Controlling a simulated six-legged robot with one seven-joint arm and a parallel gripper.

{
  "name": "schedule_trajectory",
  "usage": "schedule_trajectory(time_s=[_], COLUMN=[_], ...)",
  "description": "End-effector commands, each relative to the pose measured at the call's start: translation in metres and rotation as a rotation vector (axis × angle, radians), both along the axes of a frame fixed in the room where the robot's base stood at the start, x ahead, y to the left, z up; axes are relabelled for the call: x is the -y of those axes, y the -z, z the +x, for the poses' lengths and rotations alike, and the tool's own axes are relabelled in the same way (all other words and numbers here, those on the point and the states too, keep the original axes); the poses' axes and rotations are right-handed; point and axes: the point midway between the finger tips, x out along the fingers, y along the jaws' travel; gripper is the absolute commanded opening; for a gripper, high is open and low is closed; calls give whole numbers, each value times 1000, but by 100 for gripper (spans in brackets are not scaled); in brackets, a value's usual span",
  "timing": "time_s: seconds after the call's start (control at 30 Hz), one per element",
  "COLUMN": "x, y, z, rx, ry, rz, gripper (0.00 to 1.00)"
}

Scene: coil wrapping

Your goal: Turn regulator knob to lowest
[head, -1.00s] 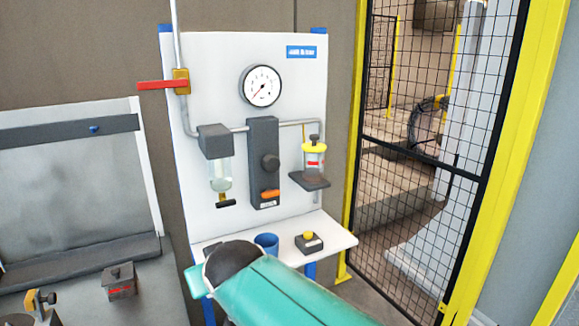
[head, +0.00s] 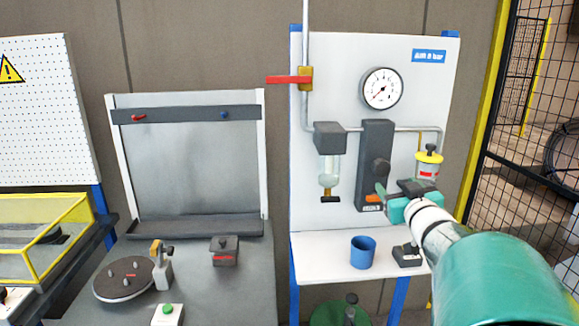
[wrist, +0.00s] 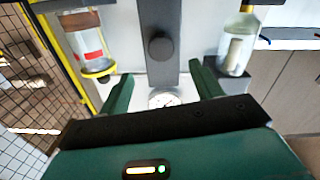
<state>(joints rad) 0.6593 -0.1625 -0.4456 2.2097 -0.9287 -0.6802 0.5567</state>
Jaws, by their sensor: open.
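The regulator is a dark grey block (head: 374,140) on the white panel, with a dark round knob (head: 381,168) on its front. The knob also shows in the wrist view (wrist: 160,46), in line with the gap between the fingers. My gripper (head: 388,190) is open and empty, in front of the panel beside the lower part of the regulator. Its two green fingers (wrist: 162,88) are apart and do not touch the knob. The pressure gauge (head: 382,88) sits above the regulator; its reading is too small to tell.
A clear filter bowl (head: 330,167) hangs left of the regulator, and a yellow-capped lubricator (head: 428,162) stands right. A red-handled valve (head: 290,79) is at upper left. A blue cup (head: 363,252) and a small button box (head: 407,255) stand on the shelf below.

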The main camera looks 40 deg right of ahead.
Motion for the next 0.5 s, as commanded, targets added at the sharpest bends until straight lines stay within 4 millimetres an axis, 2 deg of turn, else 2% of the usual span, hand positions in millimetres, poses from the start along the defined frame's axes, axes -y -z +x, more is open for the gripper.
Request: schedule_trajectory(time_s=[0.3, 0.5], x=[31, 45], y=[1, 0], z=[52, 76], rx=[-2, 0], ry=[-5, -6], rz=[0, 0], gripper=[65, 65])
